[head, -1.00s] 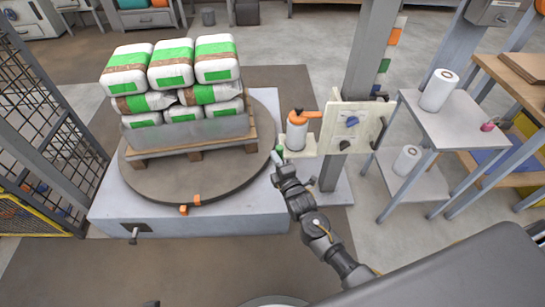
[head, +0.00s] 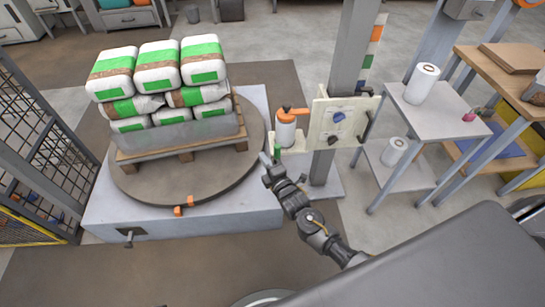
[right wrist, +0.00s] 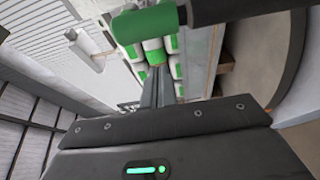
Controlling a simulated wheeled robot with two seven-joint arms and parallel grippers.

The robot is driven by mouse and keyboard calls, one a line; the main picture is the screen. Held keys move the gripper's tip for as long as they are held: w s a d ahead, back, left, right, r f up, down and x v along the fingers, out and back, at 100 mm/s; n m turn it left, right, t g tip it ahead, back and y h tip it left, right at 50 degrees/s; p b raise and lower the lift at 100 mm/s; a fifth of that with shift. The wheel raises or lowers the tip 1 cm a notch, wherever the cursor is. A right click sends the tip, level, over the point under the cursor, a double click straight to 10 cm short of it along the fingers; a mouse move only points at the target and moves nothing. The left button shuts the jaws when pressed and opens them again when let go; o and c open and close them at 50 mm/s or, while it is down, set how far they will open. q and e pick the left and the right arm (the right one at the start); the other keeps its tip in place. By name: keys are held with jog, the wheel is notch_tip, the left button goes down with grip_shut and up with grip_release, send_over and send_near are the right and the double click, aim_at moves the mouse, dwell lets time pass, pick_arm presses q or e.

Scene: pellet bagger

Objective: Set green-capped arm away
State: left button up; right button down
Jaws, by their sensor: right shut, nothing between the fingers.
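The green-capped arm shows in the head view as a small upright green cap (head: 277,152) at the lower left of the post panel, just below the white roll. In the right wrist view its green cap (right wrist: 148,21) lies across the top, on the end of a dark rod (right wrist: 235,9). My right gripper (head: 265,159) is shut and empty, with its tips just left of the cap. In the right wrist view the shut fingers (right wrist: 157,80) point below the cap; I cannot tell whether they touch it. My left gripper is out of view.
A pallet (head: 185,152) of white and green bags (head: 138,75) stands on the round turntable (head: 190,185) to the left. The post panel (head: 338,122), a white roll (head: 286,132) with an orange handle, and a grey side table (head: 440,105) are close by on the right.

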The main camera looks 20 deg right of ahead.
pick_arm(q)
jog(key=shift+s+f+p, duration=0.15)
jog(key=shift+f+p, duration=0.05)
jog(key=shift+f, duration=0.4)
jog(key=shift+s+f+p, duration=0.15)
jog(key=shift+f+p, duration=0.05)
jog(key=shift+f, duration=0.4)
pick_arm(e)
jog(key=s+d, duration=0.1)
jog(key=s, duration=0.8)
jog(key=shift+s+d, duration=0.35)
jog(key=shift+d, duration=0.05)
